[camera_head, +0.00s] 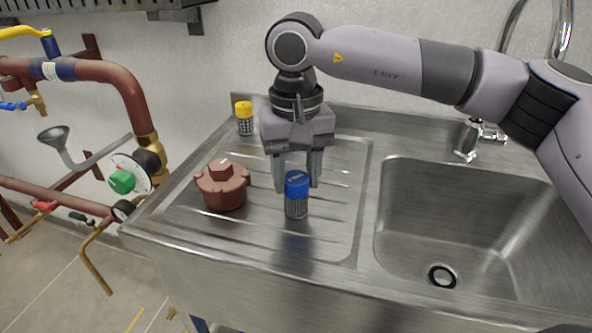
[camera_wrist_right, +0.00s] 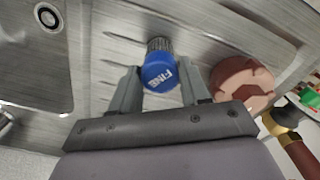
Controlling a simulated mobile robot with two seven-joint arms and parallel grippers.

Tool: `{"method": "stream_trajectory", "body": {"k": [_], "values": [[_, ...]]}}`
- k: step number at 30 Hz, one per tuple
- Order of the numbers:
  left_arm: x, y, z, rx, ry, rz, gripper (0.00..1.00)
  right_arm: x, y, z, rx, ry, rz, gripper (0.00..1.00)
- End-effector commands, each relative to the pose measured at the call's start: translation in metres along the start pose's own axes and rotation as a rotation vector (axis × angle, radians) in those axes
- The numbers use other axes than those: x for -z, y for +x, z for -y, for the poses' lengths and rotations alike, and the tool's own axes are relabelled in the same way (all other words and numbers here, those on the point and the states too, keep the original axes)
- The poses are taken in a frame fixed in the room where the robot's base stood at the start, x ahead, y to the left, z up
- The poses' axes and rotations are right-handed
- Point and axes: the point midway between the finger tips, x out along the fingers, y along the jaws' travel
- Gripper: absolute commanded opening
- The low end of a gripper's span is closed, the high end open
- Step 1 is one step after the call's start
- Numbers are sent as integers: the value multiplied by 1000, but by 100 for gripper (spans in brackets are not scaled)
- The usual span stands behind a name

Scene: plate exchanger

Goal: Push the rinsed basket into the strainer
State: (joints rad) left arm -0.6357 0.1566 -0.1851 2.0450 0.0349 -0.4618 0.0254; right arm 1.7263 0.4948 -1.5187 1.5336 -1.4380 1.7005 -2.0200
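A basket with a blue cap (camera_head: 297,184) and a grey mesh body stands upright on the ribbed drainboard. In the right wrist view the cap (camera_wrist_right: 160,72) reads "FINE". My right gripper (camera_head: 297,187) points down over this basket, its two fingers apart on either side of the cap. In the right wrist view the fingers (camera_wrist_right: 160,80) look open, with a gap to the cap at least on the left. A second basket with a yellow cap (camera_head: 244,110) stands at the drainboard's back left corner. I cannot clearly identify the strainer among the pipework at left. My left gripper is out of view.
A brown-red lobed cap (camera_head: 222,186) sits left of the blue-capped basket. The sink basin (camera_head: 450,220) and tap (camera_head: 468,140) are at right. Red pipes (camera_head: 125,85) with valves and a green knob (camera_head: 122,181) stand left of the drainboard's edge.

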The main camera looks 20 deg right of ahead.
Motion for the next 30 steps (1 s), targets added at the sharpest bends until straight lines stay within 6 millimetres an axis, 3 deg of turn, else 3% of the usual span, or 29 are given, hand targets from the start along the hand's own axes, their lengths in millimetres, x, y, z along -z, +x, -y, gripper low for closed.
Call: {"method": "stream_trajectory", "body": {"k": [1, 3, 19, 30], "values": [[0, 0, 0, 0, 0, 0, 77, 0, 0, 0, 0, 0, 0, 28], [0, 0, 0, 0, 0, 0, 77, 0, 0, 0, 0, 0, 0, 14], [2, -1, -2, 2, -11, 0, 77, 0, -4, 0, 0, 0, 0, 13], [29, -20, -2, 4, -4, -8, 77, 0, -46, 0, 0, 0, 0, 13]]}}
